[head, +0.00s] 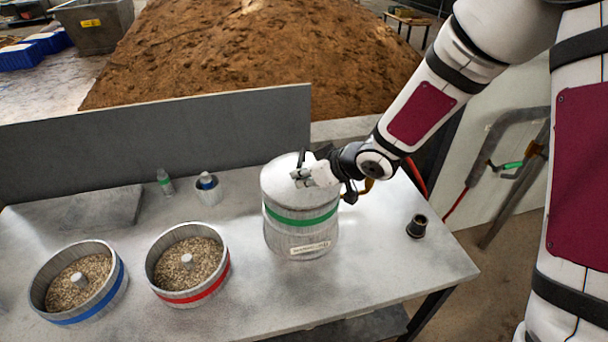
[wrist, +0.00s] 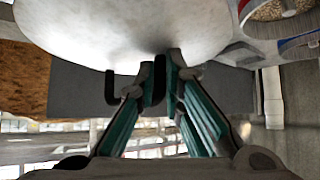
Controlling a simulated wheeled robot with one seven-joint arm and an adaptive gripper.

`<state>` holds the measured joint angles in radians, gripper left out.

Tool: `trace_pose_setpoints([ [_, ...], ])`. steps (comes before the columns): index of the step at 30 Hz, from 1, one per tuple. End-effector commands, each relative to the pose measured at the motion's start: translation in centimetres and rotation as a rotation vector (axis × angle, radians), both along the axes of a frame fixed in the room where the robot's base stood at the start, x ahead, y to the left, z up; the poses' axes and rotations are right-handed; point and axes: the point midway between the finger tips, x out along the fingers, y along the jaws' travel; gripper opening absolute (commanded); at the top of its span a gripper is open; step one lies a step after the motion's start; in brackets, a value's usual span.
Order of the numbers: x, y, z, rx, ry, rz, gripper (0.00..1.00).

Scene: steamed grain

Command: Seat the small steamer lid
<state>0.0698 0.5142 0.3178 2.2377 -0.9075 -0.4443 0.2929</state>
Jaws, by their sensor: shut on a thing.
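A pale grey round lid (head: 281,175) is at the top of the green-banded steamer (head: 301,237) in the middle of the table. The lid fills the upper part of the wrist view (wrist: 120,28). My gripper (head: 302,177) is at the right part of the lid's top and is shut on the lid. In the wrist view its fingertips (wrist: 162,68) meet close against the lid's pale surface, beside dark hook-like parts. The exact grip spot is partly hidden by the fingers. I cannot tell whether the lid rests fully on the rim or is slightly raised.
A blue-banded tub (head: 107,302) and a red-banded tub (head: 221,280), both open with grain, stand to the left. A small bottle (head: 165,182) and a small cup (head: 208,192) stand behind. A dark cylinder (head: 417,227) stands at right. The front right table is clear.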

Motion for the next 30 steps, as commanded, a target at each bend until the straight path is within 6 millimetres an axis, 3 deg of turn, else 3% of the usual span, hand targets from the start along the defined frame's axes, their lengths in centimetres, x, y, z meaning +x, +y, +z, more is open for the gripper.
trace_pose_setpoints([
  [30, 0.0, 0.0, -1.0, 0.001, -0.002, 0.001, 0.0],
])
